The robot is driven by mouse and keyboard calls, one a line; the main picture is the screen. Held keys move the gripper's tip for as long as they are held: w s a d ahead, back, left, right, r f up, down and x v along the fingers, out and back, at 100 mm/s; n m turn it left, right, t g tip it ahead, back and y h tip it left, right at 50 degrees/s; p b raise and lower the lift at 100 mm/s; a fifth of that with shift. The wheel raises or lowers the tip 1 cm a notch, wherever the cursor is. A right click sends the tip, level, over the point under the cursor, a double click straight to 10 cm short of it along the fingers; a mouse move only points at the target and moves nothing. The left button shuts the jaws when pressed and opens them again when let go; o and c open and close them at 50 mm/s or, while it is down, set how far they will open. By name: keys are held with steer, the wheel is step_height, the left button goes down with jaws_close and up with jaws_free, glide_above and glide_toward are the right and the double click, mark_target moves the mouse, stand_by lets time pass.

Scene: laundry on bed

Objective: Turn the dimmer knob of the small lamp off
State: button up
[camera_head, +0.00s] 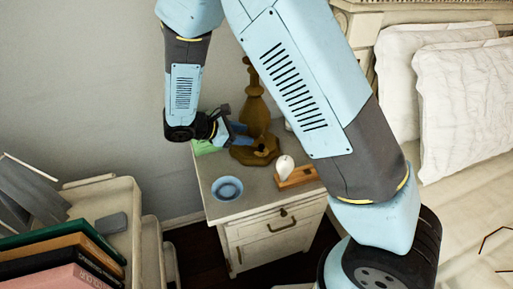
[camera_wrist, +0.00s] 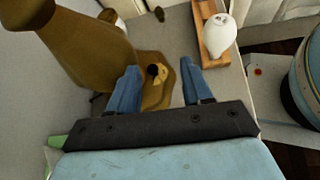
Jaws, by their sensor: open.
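The small lamp (camera_head: 254,103) is brown-gold and stands at the back of the nightstand. Its upper part is hidden in the head view. In the wrist view the lamp body (camera_wrist: 82,42) fills the upper left. A small dark and yellow dimmer knob (camera_wrist: 156,73) sits on its flat foot (camera_wrist: 158,95). My gripper (camera_head: 246,138) is beside the lamp, low over the foot. In the wrist view my gripper (camera_wrist: 159,65) is open, with the knob between its blue fingers, nearer the left one. I cannot tell whether either finger touches the knob.
The nightstand top (camera_head: 257,196) holds a blue bowl (camera_head: 227,188) at the front and a wooden tray (camera_head: 299,178) with a white rounded object (camera_head: 284,165) to the right. A green item (camera_head: 206,147) lies behind my gripper. The bed pillows (camera_head: 465,100) are to the right.

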mark_target(256, 154)
steer(key=a+f+n+t, duration=0.3)
steer(key=a+f+n, duration=0.15)
steer(key=f, duration=0.25)
steer(key=shift+m+h, duration=0.25)
steer(key=shift+h, duration=0.05)
steer(key=x, duration=1.2)
steer(key=shift+s+d+f, duration=0.1)
steer(key=shift+d+f, duration=0.1)
steer(key=shift+f, duration=0.15)
jaws_close()
